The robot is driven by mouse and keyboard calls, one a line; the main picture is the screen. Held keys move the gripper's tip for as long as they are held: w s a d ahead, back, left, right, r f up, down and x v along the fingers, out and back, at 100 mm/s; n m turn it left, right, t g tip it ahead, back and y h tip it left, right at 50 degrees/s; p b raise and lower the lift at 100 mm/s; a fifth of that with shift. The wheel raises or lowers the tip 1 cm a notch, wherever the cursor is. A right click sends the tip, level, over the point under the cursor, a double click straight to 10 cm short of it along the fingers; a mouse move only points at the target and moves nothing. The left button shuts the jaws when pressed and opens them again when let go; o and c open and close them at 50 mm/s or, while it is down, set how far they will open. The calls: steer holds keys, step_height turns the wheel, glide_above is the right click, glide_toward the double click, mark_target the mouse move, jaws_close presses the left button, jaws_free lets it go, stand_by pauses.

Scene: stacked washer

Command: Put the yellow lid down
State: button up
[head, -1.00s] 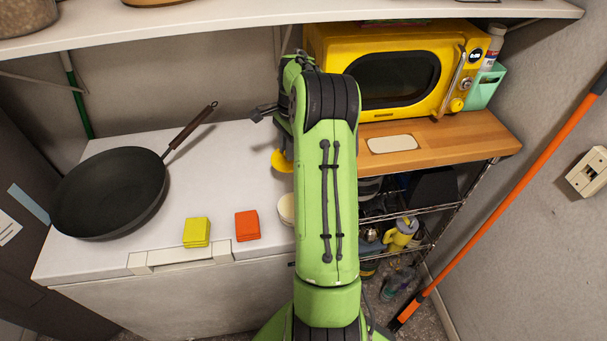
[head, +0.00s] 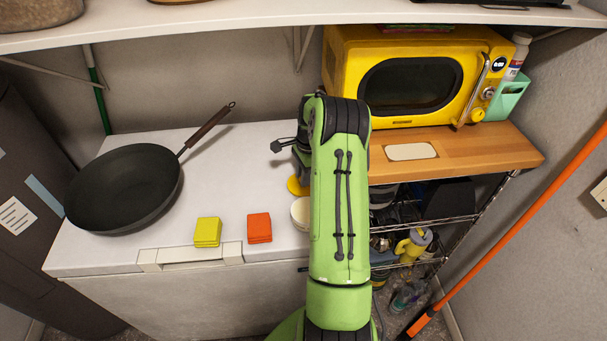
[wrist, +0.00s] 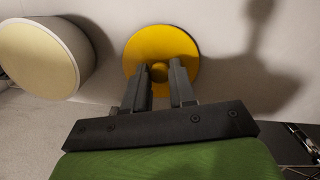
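The yellow lid (wrist: 161,42) is a round disc with a small knob at its middle. In the wrist view my gripper (wrist: 160,72) has one finger on each side of the knob and looks shut on it. In the head view the lid (head: 296,187) is low over the white top, at the left edge of my arm and partly hidden. I cannot tell whether it touches the surface. My gripper's fingers are hidden by my arm in the head view.
A pale round container (head: 301,213) stands close to the lid. Orange (head: 259,228) and yellow (head: 207,232) blocks and a black pan (head: 122,188) sit left on the white top (head: 240,165). A wooden shelf (head: 470,148) with a yellow microwave (head: 410,80) is at right.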

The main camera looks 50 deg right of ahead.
steer(key=o, duration=0.4)
steer(key=shift+r, duration=0.1)
step_height(320, 180, up, 12)
steer(key=d+p, duration=0.1)
steer(key=p, duration=0.1)
steer(key=a+r+n+h, duration=0.1)
steer(key=a+r+n, duration=0.6)
steer(key=a, duration=0.4)
steer(key=s+a+r+n+t+h, duration=0.1)
steer(key=s+a+r+n, duration=0.4)
steer(key=a, duration=0.4)
steer(key=s+a+r+n+t, duration=0.1)
steer(key=s+a+n+t, duration=0.3)
steer(key=s+a+n, duration=0.6)
steer(key=s+a, duration=0.3)
steer(key=s, duration=0.2)
steer(key=shift+a+n+y, duration=0.2)
steer(key=shift+n+y, duration=0.1)
steer(key=shift+y, duration=0.1)
